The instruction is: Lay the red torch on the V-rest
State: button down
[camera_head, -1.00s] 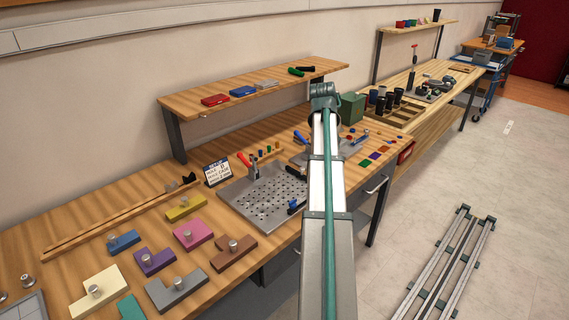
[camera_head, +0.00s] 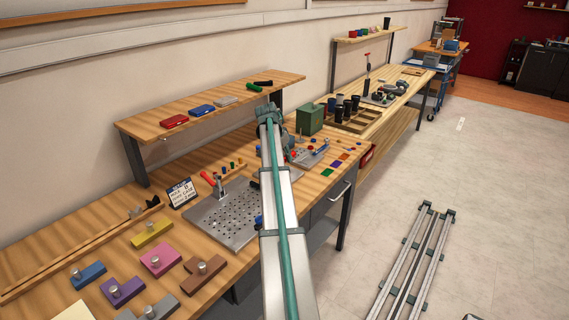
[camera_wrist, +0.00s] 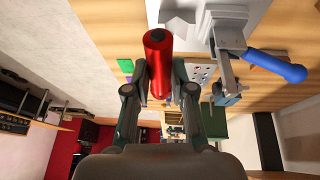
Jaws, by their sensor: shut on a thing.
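The red torch (camera_wrist: 158,52), a smooth red cylinder, is between the two dark fingers of my gripper (camera_wrist: 158,80) in the wrist view. The fingers are shut on it, and its round end shows dark in the middle. A grey block with a notched outline (camera_wrist: 178,16), which looks like the V-rest, is at the top edge just right of the torch. The torch appears apart from it, but I cannot tell the height between them. In the head view my arm hides my gripper's fingers, and I cannot make out the torch or the V-rest.
A metal clamp with a blue handle (camera_wrist: 275,66) stands close right of the torch. In the head view a perforated plate (camera_head: 232,222) carries a red-handled clamp (camera_head: 212,184). A green box (camera_head: 311,117) stands beyond my arm. A raised shelf (camera_head: 140,127) runs along the wall.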

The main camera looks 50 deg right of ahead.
jog(key=shift+w+d+f+p, duration=0.2)
jog(key=shift+w+d+f, duration=0.3)
jog(key=shift+f, duration=0.25)
jog(key=shift+w+d+f+p, duration=0.2)
jog(key=shift+w+d+f, duration=0.15)
jog(key=shift+d+f, duration=0.25)
notch_tip(320, 180, down, 4)
jog(key=shift+r+p, duration=0.2)
jog(key=shift+p, duration=0.6)
jog(key=shift+w, duration=0.1)
jog(key=shift+a+f+b, duration=0.1)
jog(key=shift+f+b, duration=0.2)
jog(key=shift+f, duration=0.1)
jog(key=shift+a+f, duration=0.1)
jog(key=shift+f, duration=0.1)
jog(key=c, duration=1.1)
grip_release()
jog(key=shift+s+f, duration=0.1)
jog(key=shift+s, duration=0.1)
jog(key=shift+o, duration=0.6)
jog(key=shift+w+f, duration=0.1)
jog(key=shift+f, duration=0.1)
